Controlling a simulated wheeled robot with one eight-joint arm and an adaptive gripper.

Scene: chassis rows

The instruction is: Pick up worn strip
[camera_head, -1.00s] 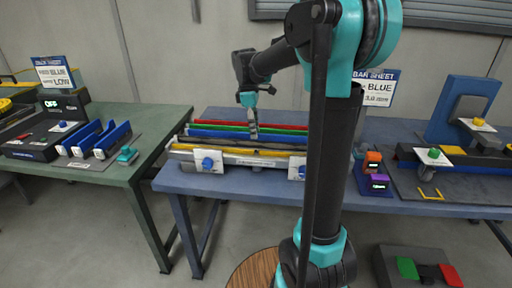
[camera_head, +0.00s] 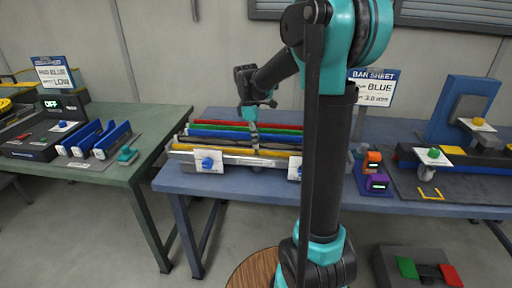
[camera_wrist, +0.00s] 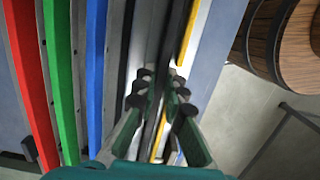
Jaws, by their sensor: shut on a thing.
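My gripper (camera_head: 255,146) reaches down into the front of the strip rack on the blue table. In the wrist view my gripper (camera_wrist: 159,88) is shut on a narrow dark strip with yellow showing along it, seemingly the worn strip (camera_wrist: 187,38). Its yellow part also shows in the head view (camera_head: 288,153), right of the fingers. The fingers hide the strip's middle. The strip is still low, among the rack's front rails; I cannot tell whether it is clear of its seat.
Red (camera_head: 220,122), green (camera_head: 283,131) and blue (camera_head: 215,133) strips lie behind, parallel. White tags with blue knobs (camera_head: 208,162) stand at the rack's front. A green table (camera_head: 125,112) stands left.

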